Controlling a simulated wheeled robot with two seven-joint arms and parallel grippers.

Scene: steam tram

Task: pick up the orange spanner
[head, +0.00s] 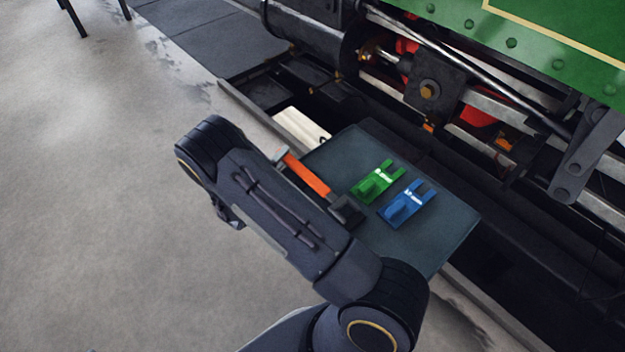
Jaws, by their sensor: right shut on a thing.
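A long orange-handled tool (308,175) lies slanted along the left side of the dark board, with a grey upper end and a dark block at its lower end. A green forked spanner-like piece (378,182) and a blue one (408,204) lie to its right. No other orange tool shows on the board. My right arm crosses in front of the board's left side. Only a little of my right gripper (229,211) shows below the forearm. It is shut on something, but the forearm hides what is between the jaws. My left gripper is out of view.
The dark board (440,240) has bare room at its right and front. Behind it is the steam tram's running gear, with dark rods (500,90) and a green riveted panel (540,40). Grey floor (90,230) is open at the left.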

